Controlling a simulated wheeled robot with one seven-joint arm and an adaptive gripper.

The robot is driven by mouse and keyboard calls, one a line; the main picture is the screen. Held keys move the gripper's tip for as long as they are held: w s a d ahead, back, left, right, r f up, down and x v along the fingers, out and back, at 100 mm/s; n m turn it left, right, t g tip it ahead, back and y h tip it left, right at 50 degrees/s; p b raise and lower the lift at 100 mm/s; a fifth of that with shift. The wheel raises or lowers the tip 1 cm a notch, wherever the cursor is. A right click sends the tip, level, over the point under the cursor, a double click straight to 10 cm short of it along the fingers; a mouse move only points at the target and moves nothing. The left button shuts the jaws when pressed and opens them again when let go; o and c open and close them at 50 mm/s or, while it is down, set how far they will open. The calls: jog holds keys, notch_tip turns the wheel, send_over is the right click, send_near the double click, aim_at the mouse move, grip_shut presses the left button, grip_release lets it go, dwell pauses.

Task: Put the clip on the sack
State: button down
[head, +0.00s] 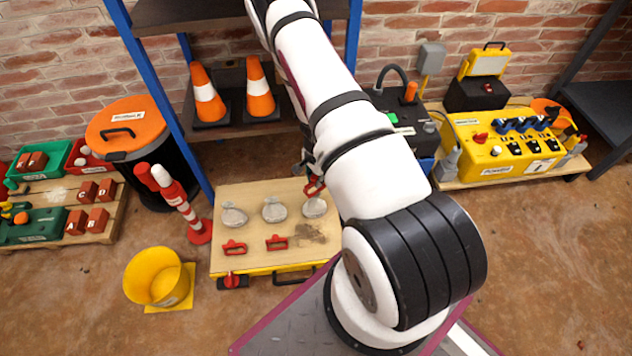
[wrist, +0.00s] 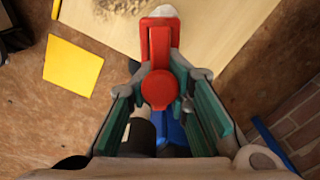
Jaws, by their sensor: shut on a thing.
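My gripper (wrist: 163,85) is shut on a red clip (wrist: 160,45), which points away from the fingers. In the head view the held clip (head: 315,186) shows just behind the right-hand sack (head: 314,208), and my arm partly hides the gripper (head: 308,168). A pale thing (wrist: 165,10), apparently a sack, lies at the clip's far end in the wrist view; I cannot tell whether they touch. Two more small grey sacks, the left (head: 234,216) and the middle (head: 274,209), lie on the wooden board. Two red clips (head: 234,248) (head: 277,242) lie in front of them.
A brown spill (head: 310,234) lies on the board (head: 255,258). A yellow bucket (head: 150,277) and a red-white post (head: 183,204) stand to its left. A blue-framed shelf (head: 160,97) with two cones is behind. A yellow power box (head: 508,147) is at right. Floor at lower left is clear.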

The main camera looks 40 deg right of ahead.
jog(key=shift+f+b, duration=2.1)
jog(key=shift+f, duration=0.9)
jog(key=shift+b, duration=0.4)
jog(key=shift+f+b, duration=0.15)
jog(key=shift+b, duration=0.4)
dwell(0.3)
dwell(0.3)
jog(key=c, duration=0.9)
grip_release()
jog(key=shift+o, duration=0.2)
jog(key=shift+r+p, duration=2.3)
jog(key=shift+r, duration=1.25)
